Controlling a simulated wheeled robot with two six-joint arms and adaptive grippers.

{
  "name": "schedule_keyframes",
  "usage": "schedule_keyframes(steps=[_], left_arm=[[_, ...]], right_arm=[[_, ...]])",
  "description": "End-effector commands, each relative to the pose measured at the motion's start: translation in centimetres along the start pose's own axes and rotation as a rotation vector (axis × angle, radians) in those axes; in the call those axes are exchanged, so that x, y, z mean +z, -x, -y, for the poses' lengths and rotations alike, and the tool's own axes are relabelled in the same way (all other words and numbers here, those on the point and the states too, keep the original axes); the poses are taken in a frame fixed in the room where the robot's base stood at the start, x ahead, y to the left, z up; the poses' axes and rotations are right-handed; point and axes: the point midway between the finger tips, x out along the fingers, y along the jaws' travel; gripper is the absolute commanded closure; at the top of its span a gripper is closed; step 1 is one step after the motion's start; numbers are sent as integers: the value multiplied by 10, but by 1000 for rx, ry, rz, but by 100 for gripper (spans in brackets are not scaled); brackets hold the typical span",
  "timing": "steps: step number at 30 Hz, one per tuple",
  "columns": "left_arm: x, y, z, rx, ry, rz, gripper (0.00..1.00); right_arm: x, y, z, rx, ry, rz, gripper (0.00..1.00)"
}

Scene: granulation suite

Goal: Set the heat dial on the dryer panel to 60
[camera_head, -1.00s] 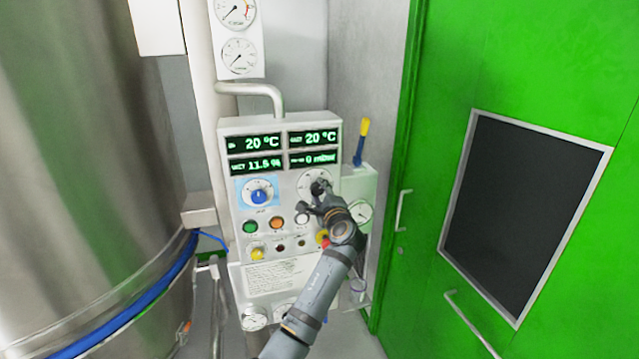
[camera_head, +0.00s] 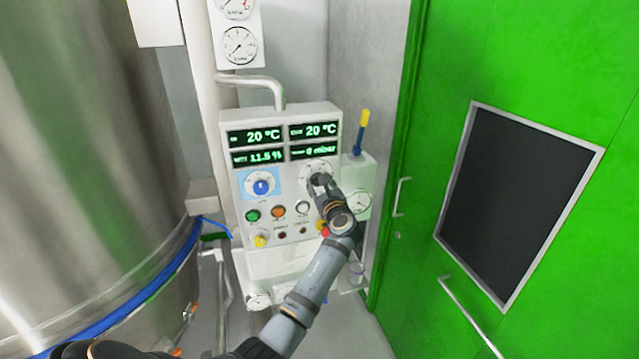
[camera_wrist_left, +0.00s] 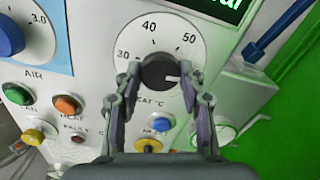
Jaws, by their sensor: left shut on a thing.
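The heat dial (camera_head: 307,171) is on the upper right of the dryer panel (camera_head: 270,115). In the left wrist view its round white face (camera_wrist_left: 165,32) shows 30, 40 and 50, with "°C" lettering below. Its black knob (camera_wrist_left: 158,68) has a white mark pointing right and slightly down. The scale beyond 50 is hidden by a finger, so I cannot read the setting. My left gripper (camera_head: 321,181) is shut on the knob, one finger on each side, as the left wrist view (camera_wrist_left: 160,76) shows. My right gripper is not in view.
A blue air dial (camera_head: 261,187) sits left of the heat dial. Green (camera_head: 252,216), orange (camera_head: 278,212) and white (camera_head: 303,207) buttons lie below. A blue lever with a yellow tip (camera_head: 361,132) stands right of the panel. A steel vessel (camera_head: 80,150) and green door (camera_head: 550,60) flank it.

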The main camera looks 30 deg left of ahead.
Motion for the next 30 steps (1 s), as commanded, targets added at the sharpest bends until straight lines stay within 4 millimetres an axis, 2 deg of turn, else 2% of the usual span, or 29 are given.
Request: schedule_keyframes(steps=[12, 26, 27, 30], left_arm=[[-2, 0, -1, 1, -146, -3, 91], [-2, 0, -1, 2, -159, -3, 91], [-2, 0, -1, 2, -159, -3, 58], [-2, 0, -1, 2, -158, -3, 45]], right_arm=[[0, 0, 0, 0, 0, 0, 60], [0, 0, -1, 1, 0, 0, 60], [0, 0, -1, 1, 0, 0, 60], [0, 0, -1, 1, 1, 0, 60]])
